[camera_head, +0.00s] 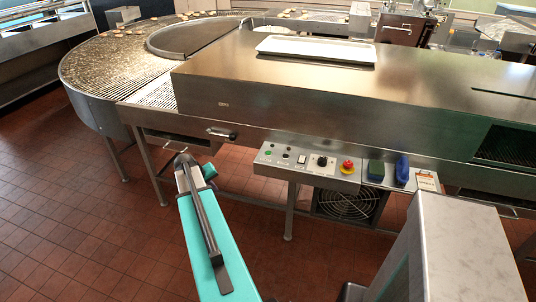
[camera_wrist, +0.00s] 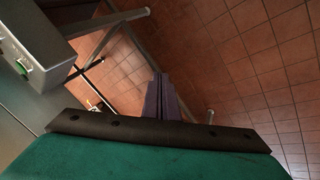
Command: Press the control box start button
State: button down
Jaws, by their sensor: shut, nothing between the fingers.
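The grey control box (camera_head: 310,172) hangs below the steel conveyor housing in the head view. Its face carries small buttons at the left, a black knob (camera_head: 322,161) and a red mushroom button (camera_head: 347,167). A green button (camera_wrist: 22,67) shows on a grey box at the left edge of the wrist view; I cannot confirm that it is the start button. My gripper (camera_head: 182,159) is left of the control box, apart from it. In the wrist view its fingers (camera_wrist: 160,78) are shut and empty, with floor behind them.
A green block (camera_head: 376,171), a blue object (camera_head: 402,170) and an orange-white tag (camera_head: 426,181) are right of the red button. A fan grille (camera_head: 346,204) is below. A drawer handle (camera_head: 221,134) projects near my gripper. The tiled floor (camera_head: 70,200) is clear at left.

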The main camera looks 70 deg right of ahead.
jog(key=s+d+r+m+h, duration=0.1)
jog(key=s+d+r+m, duration=0.1)
jog(key=s+d+r, duration=0.6)
jog(key=s+d+r+m+g+h, duration=0.1)
jog(key=s+d+r+h, duration=0.1)
jog(key=s+d+r, duration=0.6)
jog(key=d+r, duration=0.3)
jog(key=d, duration=0.3)
jog(key=shift+s+d+r+m+g, duration=0.15)
jog(key=shift+r+m+g, duration=0.15)
jog(key=shift+r+m, duration=0.1)
jog(key=shift+f, duration=0.25)
jog(key=b, duration=0.3)
send_over(267, 154)
jog(key=shift+f, duration=3.35)
jog(key=shift+f+b, duration=0.8)
jog(key=shift+f, duration=0.1)
jog(key=shift+f, duration=0.15)
jog(key=shift+f+b, duration=0.3)
jog(key=shift+b, duration=0.05)
